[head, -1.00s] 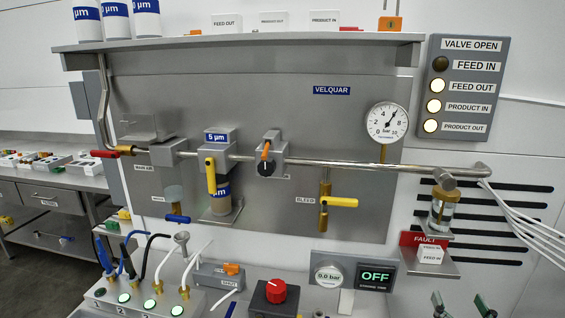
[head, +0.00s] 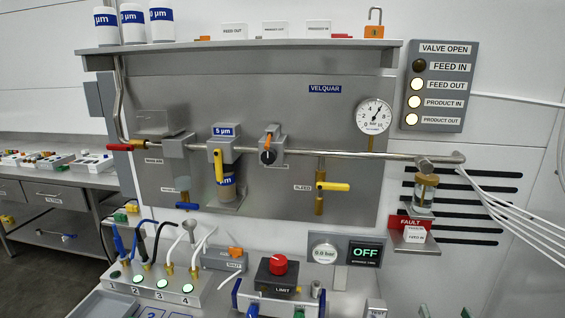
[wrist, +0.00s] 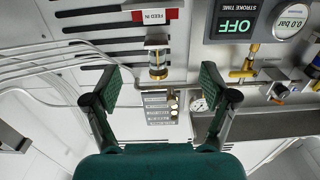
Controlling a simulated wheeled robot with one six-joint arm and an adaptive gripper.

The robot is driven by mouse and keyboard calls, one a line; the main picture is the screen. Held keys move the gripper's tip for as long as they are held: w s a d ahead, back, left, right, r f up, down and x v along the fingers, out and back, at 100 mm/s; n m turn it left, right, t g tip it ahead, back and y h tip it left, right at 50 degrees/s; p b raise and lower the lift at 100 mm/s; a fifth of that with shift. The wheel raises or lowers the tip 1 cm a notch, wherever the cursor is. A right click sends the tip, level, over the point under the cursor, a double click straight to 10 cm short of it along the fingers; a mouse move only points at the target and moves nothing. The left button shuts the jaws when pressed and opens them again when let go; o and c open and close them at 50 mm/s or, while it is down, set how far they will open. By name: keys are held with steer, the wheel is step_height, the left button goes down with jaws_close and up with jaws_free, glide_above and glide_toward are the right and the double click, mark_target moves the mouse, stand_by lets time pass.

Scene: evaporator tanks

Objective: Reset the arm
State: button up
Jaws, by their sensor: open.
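My gripper (wrist: 160,85) is open, with its two green-padded fingers wide apart and nothing between them in the wrist view. That view shows the panel upside down beyond the fingers. In the head view only the tips of my gripper (head: 446,312) show at the bottom edge, right of centre, below the red FAULT label (head: 411,223). The rest of my arm is out of that view.
The panel (head: 250,110) carries a pipe, yellow-handled valves and a pressure gauge (head: 374,116). White tubes (head: 510,215) fan out at the right. A red knob (head: 279,264) and a lit connector block (head: 160,284) stand low in front. A side bench (head: 55,172) is at the left.

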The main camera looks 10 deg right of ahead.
steer(key=s+a+f+g+y, duration=0.1)
steer(key=s+a+f+y, duration=0.1)
steer(key=s+a+f, duration=1.35)
steer(key=s+a+r+n+y, duration=0.1)
steer(key=s+a, duration=0.1)
steer(key=s, duration=0.9)
steer(key=s+a+r+n+g+y, duration=0.1)
steer(key=s+a+n+y, duration=0.1)
steer(key=s, duration=0.9)
steer(key=shift+a, duration=0.85)
